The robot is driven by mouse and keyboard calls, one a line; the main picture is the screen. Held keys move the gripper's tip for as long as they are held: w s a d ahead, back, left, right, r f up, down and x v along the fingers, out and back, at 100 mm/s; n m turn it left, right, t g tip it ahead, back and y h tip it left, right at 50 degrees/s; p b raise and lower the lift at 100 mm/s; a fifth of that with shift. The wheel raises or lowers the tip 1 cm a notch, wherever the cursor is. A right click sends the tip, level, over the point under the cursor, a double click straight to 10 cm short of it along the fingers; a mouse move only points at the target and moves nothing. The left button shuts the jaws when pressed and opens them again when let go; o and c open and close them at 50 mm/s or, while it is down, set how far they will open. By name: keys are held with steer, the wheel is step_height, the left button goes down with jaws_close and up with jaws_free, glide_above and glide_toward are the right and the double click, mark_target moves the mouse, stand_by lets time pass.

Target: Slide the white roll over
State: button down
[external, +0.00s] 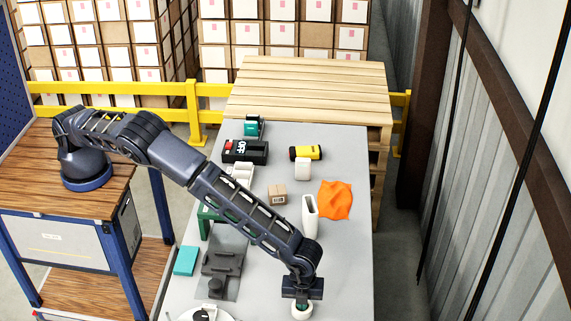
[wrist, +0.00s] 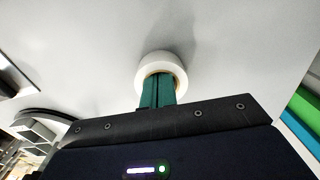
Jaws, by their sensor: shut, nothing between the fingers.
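The white roll (external: 302,312) lies flat on the grey table near its front edge in the external view, directly under my gripper (external: 302,299). In the wrist view the white roll (wrist: 146,61) is a ring with a brownish inner core. My gripper's green fingers (wrist: 158,88) are together and empty. Their tips appear to reach down into the roll's hole; how deep they go, and whether they touch its inner wall, I cannot tell.
A white upright holder (external: 309,215), an orange cloth (external: 336,199) and a small carton (external: 278,194) stand farther back. A grey device (external: 222,262) and a teal box (external: 186,260) are to the left. The grey table (external: 345,270) is bare right of the roll.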

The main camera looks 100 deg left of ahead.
steer(key=a, duration=1.3)
steer(key=shift+a, duration=0.35)
steer(key=shift+r, duration=0.15)
step_height(320, 180, up, 10)
steer(key=f, duration=1)
steer(key=shift+d, duration=0.2)
steer(key=shift+a, duration=0.15)
steer(key=a, duration=0.6)
steer(key=shift+a, duration=0.4)
